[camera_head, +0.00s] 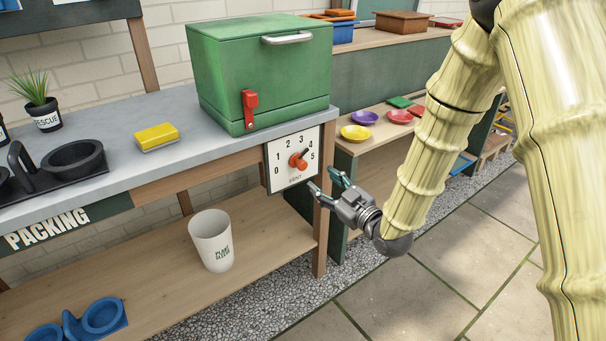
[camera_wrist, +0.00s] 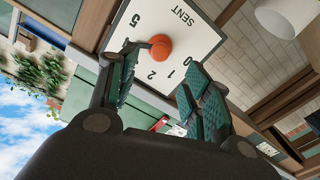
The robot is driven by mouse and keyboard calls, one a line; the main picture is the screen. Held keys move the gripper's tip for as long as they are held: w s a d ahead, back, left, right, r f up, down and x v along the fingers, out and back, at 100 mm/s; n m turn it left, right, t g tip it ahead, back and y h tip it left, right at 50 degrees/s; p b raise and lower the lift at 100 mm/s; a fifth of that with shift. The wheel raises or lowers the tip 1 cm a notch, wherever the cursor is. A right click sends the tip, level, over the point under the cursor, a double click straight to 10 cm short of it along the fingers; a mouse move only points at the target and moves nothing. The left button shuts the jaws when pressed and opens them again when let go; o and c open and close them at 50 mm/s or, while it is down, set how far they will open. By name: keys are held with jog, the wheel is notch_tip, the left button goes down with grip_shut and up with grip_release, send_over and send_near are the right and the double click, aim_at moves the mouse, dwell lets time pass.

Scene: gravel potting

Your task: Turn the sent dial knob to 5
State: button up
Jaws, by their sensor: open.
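The SENT dial (camera_head: 283,178) is a white square plate on the front of the packing bench, numbered 0 to 5. Its orange-red knob (camera_head: 298,161) is at the centre; the pointer seems to face the 3–4 side, but the exact mark is unclear. My gripper (camera_head: 322,179) is open and empty, just below and right of the dial in the head view. In the wrist view, the knob (camera_wrist: 160,47) shows beyond my spread gripper fingers (camera_wrist: 158,72), apart from them as far as I can tell. The left finger covers part of the dial's numbers.
A green lidded box (camera_head: 255,75) with a red latch (camera_head: 250,104) stands on the bench above the dial. A yellow block (camera_head: 156,137) and a plant pot (camera_head: 44,115) are further left. A white cup (camera_head: 211,241) stands on the lower shelf. The paving (camera_head: 400,300) is clear.

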aim_at(304, 166)
jog(key=b+x, duration=0.2)
jog(key=x, duration=0.8)
jog(key=shift+w+a, duration=0.2)
jog(key=shift+w, duration=0.1)
jog(key=shift+r, duration=0.1)
jog(key=c, duration=1.1)
